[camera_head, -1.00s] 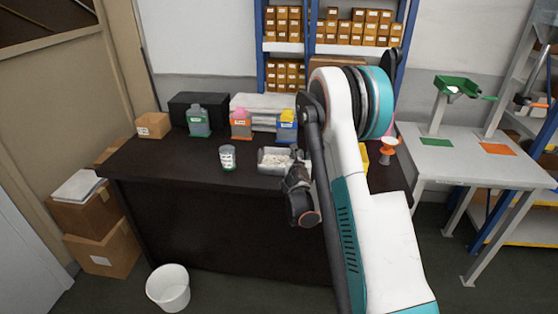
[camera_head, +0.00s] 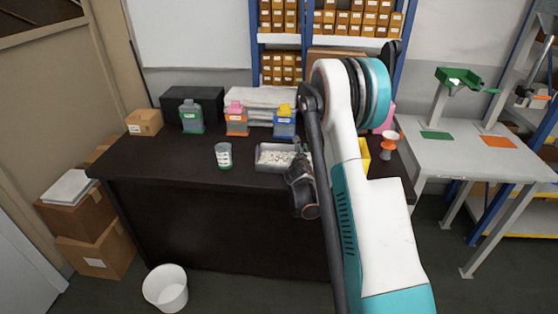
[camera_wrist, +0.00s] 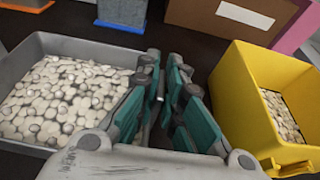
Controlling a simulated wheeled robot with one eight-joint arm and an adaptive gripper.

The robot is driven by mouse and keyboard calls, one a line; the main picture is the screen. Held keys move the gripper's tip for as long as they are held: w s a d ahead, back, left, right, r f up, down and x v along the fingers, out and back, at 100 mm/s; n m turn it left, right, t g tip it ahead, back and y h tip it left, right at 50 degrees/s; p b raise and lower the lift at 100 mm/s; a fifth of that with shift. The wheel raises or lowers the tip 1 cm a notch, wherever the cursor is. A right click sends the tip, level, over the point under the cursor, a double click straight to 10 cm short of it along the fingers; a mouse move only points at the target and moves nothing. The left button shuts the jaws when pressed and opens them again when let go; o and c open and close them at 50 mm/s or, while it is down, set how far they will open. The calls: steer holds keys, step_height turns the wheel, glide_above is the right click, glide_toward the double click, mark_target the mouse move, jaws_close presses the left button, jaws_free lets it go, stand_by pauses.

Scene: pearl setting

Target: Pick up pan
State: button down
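A grey metal pan (camera_head: 262,167) full of pale round pieces sits on the dark table. The pan (camera_wrist: 22,68) fills the left of the wrist view. My gripper (camera_wrist: 163,66) is at the pan's right side, pointing down, with its teal fingers apart and a narrow gap between them. The left finger overlaps the pan's right edge, so I cannot tell whether the wall lies between the fingers. In the head view my wrist hides the pan's right front corner and the fingertips.
A yellow bin (camera_wrist: 240,92) with similar pieces stands close right of my gripper. A labelled jar (camera_head: 223,156) stands left of the pan. Several coloured bottles and a cardboard box (camera_head: 144,121) stand behind.

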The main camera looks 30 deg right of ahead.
steer(key=shift+r, duration=0.1)
stand_by(0.3)
step_height(320, 180, up, 20)
steer(key=p, duration=0.7)
stand_by(0.6)
